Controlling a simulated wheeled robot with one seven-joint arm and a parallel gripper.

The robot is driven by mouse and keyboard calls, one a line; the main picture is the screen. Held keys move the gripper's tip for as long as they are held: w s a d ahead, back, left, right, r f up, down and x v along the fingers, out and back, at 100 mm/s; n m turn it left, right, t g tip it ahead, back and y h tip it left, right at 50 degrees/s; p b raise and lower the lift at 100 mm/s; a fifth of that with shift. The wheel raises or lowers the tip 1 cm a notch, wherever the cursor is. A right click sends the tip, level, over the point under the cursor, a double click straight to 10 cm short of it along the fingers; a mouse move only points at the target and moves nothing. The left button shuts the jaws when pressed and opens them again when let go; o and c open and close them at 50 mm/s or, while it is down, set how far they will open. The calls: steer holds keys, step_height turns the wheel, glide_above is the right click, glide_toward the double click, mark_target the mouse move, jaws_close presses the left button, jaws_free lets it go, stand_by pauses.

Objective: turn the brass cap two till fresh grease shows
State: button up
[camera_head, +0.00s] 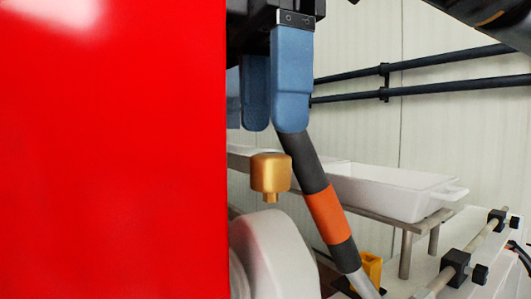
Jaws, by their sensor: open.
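One brass cap (271,173) shows near the middle of the head view, a gold squarish cup with rounded edges and a narrow stem below. I cannot tell from any marking whether it is cap two. My gripper (273,128), with two blue fingers pointing down, is open and empty. In the picture its fingertips are a little above the cap, with a visible gap. The depth between them is hard to judge. No grease shows on the cap's visible outside.
A large red surface (112,150) fills the left side. A rounded white housing (275,255) is below the cap. A black hose with an orange band (327,212) slants down behind the gripper. A white tray (385,193) stands on a bench; dark pipes (440,88) run along the wall.

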mark_target(270, 153)
steer(key=shift+f, duration=2.25)
steer(key=c, duration=1)
